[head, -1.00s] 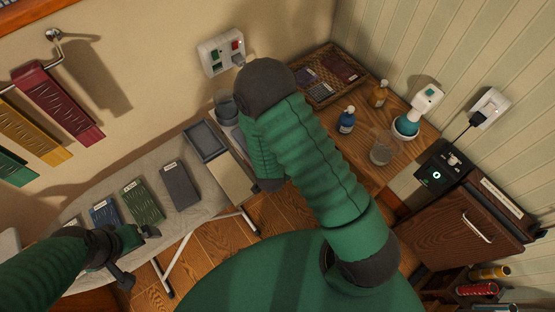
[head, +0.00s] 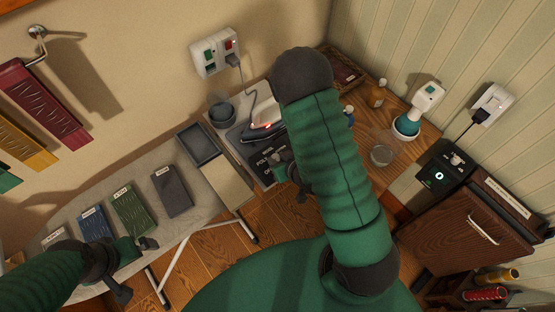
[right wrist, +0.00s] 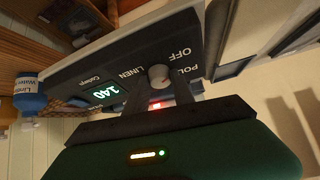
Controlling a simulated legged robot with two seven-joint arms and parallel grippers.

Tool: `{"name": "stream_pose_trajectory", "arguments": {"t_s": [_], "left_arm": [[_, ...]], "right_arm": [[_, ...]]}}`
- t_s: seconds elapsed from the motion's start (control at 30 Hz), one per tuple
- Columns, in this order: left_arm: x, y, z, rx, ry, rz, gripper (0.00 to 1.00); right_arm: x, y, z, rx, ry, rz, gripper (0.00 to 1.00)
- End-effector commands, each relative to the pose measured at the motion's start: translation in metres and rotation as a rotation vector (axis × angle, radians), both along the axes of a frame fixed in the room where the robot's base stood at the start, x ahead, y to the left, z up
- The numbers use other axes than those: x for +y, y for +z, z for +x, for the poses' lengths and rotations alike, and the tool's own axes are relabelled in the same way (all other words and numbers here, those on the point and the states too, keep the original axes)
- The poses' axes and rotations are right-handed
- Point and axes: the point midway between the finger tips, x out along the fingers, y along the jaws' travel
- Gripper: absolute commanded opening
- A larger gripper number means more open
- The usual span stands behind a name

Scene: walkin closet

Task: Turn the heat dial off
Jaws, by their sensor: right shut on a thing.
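The heat dial (right wrist: 160,76) is a small grey knob on the dark sloping control panel (right wrist: 110,60) in the right wrist view. The dial's pointing mark is too small to tell. In the head view, my right gripper (head: 276,163) is at the panel (head: 256,158), partly hidden by my arm. My left gripper (head: 143,243) is over the ironing board; its jaws are unclear.
An iron (head: 262,131) with a red light rests behind the panel. Its cord runs to a wall socket (head: 216,52). The ironing board (head: 200,215) bears several folded cloths. A glass (head: 381,154), a blue bottle (head: 349,115) and a sprayer (head: 406,126) stand on the wooden table.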

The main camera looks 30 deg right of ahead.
Motion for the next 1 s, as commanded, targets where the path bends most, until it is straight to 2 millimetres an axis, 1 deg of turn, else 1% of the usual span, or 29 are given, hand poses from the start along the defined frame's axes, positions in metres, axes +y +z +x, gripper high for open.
{"name": "stream_pose_trajectory", "arguments": {"t_s": [0.03, 0.33, 0.9, 0.93, 1.0], "left_arm": [[0.0, -0.0006, 0.0, 0.0, 0.0, 0.0, 1.0], [0.0, -0.0017, 0.0, 0.0, 0.0, 0.0, 1.0], [0.0, -0.0018, 0.0, 0.0, 0.0, 0.0, 1.0], [0.0, -0.0018, 0.0, 0.0, 0.0, 0.0, 1.0], [0.0, -0.0018, 0.0, 0.0, 0.0, 0.0, 1.0]], "right_arm": [[-0.0024, 0.002, 0.0035, -0.012, 0.023, -0.01, 0.0], [-0.0027, 0.0026, 0.004, -0.016, 0.146, -0.046, 0.0], [-0.0026, 0.0026, 0.004, -0.016, 0.175, -0.053, 0.0], [-0.0026, 0.0026, 0.004, -0.016, 0.175, -0.053, 0.34], [-0.0025, 0.0024, 0.0037, -0.015, 0.176, -0.053, 0.43]]}}
